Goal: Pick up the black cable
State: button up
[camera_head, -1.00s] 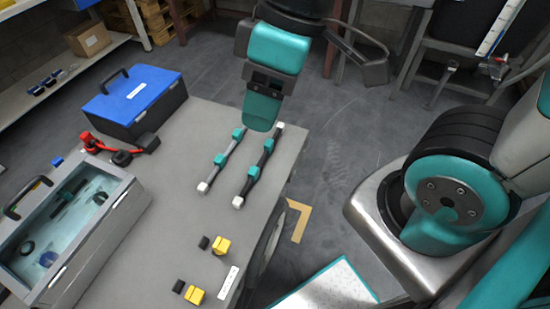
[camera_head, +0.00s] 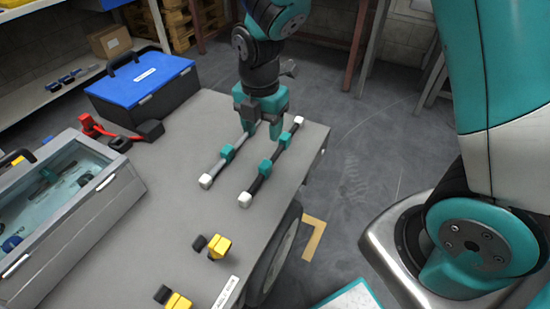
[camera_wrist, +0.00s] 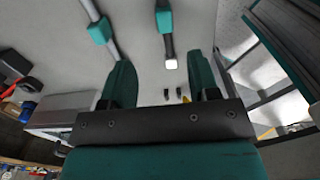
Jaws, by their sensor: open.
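The black cable (camera_head: 270,166) lies on the grey table, the right one of two side by side. My gripper (camera_head: 261,128) is open over the far part of the cables and holds nothing. In the wrist view the black cable (camera_wrist: 168,42) shows ahead, in line with the gap between the fingers (camera_wrist: 161,80), its white end toward me. The grey cable (camera_wrist: 99,31) lies left of the gap there.
The grey table (camera_head: 150,220) also bears a blue-lidded toolbox (camera_head: 142,75), a grey case with a clear lid (camera_head: 70,215), a red item (camera_head: 91,126) and yellow connectors (camera_head: 219,247). The table around the near cable ends is clear. The right table edge is close to the black cable.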

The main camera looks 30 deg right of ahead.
aim_at(268, 161)
notch_tip(268, 161, down, 7)
jog(key=shift+r+b, duration=0.2)
jog(key=shift+b, duration=0.25)
jog(key=f, duration=0.3)
jog(key=d+f+b, duration=0.1)
jog(key=f, duration=0.1)
jog(key=shift+f, duration=0.1)
grip_shut()
